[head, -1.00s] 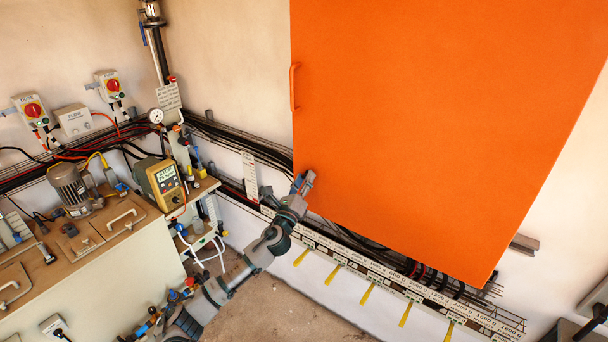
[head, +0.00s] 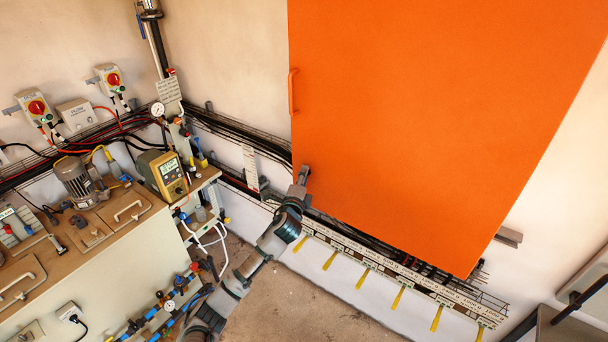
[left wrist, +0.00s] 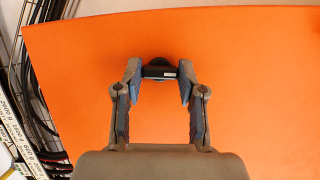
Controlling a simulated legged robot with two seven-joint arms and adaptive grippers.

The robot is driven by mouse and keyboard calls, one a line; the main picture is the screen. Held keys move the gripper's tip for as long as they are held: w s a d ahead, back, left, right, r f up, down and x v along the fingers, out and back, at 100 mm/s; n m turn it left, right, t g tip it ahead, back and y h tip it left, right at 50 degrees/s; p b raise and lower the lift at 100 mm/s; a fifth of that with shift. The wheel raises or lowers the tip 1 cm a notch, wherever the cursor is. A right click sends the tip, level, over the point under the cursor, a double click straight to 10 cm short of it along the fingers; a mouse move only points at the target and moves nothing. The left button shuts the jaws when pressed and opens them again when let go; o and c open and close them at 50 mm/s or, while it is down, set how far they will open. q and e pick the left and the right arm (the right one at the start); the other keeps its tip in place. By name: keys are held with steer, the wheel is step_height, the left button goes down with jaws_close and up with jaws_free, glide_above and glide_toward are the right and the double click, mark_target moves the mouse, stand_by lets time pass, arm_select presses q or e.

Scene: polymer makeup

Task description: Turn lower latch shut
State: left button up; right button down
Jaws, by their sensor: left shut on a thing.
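The orange cabinet door (head: 420,130) is shut flat and fills the right half of the head view. Its orange handle (head: 292,92) is on the left edge. My left gripper (head: 304,175) is at the door's lower left corner. In the left wrist view the lower latch (left wrist: 159,69), a small dark piece, stands on the orange door face (left wrist: 250,80). My left gripper (left wrist: 159,80) has its two blue-padded fingertips on either side of the latch, shut on it. The latch's exact angle is hard to tell. My right gripper is not in view.
A bench (head: 130,260) with a motor (head: 76,182) and a yellow meter (head: 168,174) stands at the left. Cable trays with black cables run along the wall below the door. A dark metal rail (head: 580,300) is at the lower right. The floor (head: 300,310) is clear.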

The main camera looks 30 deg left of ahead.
arm_select(q)
steer(key=shift+a+r+n, duration=0.15)
steer(key=shift+n, duration=0.45)
steer(key=o, duration=1.1)
steer(key=shift+o, duration=0.2)
steer(key=shift+a+f, duration=0.15)
steer(key=shift+f, duration=0.05)
steer(key=shift+a, duration=0.1)
steer(key=v, duration=1.1)
steer(key=shift+s, duration=0.35)
